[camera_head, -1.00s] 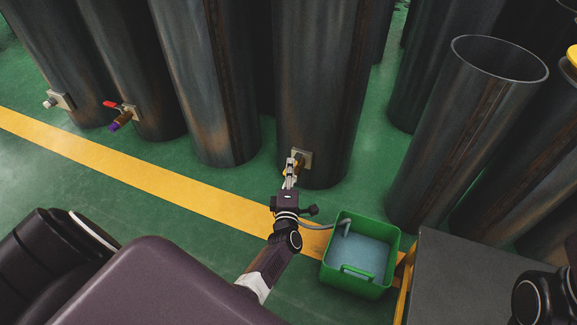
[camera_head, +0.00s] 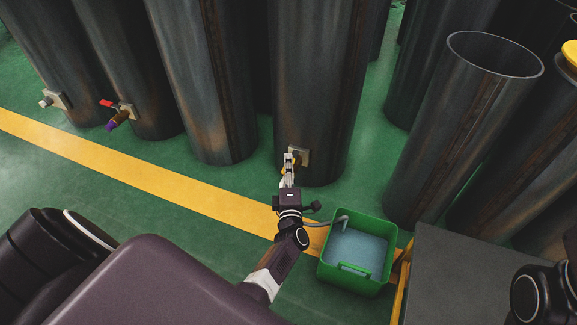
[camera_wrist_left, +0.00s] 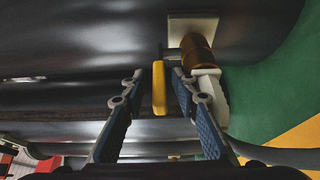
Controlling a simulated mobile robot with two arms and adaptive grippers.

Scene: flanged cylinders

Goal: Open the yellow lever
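The yellow lever (camera_wrist_left: 159,88) is on a valve with a brown pipe (camera_wrist_left: 196,52) on the square plate (camera_wrist_left: 193,29) low on a dark cylinder (camera_head: 318,95). In the left wrist view the lever stands between the two fingers of my left gripper (camera_wrist_left: 157,76). A gap shows on its left side; the right finger is very close to it, and I cannot tell if they touch. In the head view my left gripper (camera_head: 290,160) is at the valve and hides most of it. My right gripper is not in view.
A green bin (camera_head: 357,250) with bluish contents stands on the floor right of my left arm. A red-handled valve (camera_head: 120,112) is on a cylinder at left. A grey-topped cart (camera_head: 460,275) is at lower right. A yellow floor stripe (camera_head: 150,180) crosses the green floor.

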